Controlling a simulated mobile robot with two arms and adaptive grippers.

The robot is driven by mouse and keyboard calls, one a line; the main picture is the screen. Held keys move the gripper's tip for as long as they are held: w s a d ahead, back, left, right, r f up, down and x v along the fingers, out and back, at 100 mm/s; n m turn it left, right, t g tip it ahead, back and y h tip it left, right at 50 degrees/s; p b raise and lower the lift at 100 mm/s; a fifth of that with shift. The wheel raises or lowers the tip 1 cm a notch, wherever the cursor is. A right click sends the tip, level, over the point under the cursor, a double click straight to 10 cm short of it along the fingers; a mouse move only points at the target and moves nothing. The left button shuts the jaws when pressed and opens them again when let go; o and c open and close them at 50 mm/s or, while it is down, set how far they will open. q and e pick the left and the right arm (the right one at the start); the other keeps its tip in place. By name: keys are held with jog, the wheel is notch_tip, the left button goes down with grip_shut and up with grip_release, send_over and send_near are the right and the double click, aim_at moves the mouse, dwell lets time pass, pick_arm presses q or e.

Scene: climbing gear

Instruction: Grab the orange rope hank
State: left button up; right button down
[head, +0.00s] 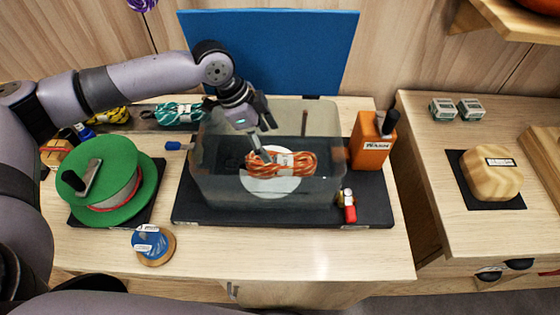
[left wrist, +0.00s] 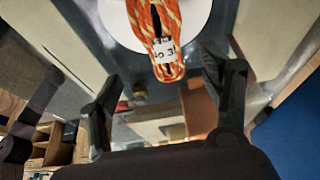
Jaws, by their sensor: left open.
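The orange rope hank (head: 290,165) has a white label band around its middle. It is over a round white disc (head: 270,186) inside a clear-walled tank (head: 215,185). My left gripper (head: 263,138) reaches down into the tank from above, at the hank's upper left in the head view. In the left wrist view the hank (left wrist: 155,25) is at the top centre, beyond the two spread fingers of the gripper (left wrist: 165,95). The fingers are open, with nothing held between them. Whether a fingertip touches the hank cannot be told. My right gripper is not in view.
The tank stands on a black mat (head: 285,217). A green spool (head: 110,180) is left, an orange box (head: 370,142) right, and a red-and-brass item (head: 348,205) at front right. A blue panel (head: 270,50) rises behind. The table's front right is clear.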

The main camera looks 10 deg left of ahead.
aim_at(280, 159)
pick_arm(q)
jog(key=p+x, duration=0.1)
jog(key=x, duration=0.4)
jog(key=shift+w+f, duration=0.15)
jog(key=shift+w, duration=0.05)
jog(key=shift+d+f+p, duration=0.2)
jog(key=shift+f+p, duration=0.2)
jog(key=shift+f, duration=0.1)
jog(key=p+x, duration=0.1)
jog(key=x, duration=0.2)
jog(key=shift+f, duration=0.35)
jog(key=shift+w+f, duration=0.1)
jog(key=shift+f, duration=0.25)
jog(key=shift+c, duration=0.2)
jog(key=c, duration=1.5)
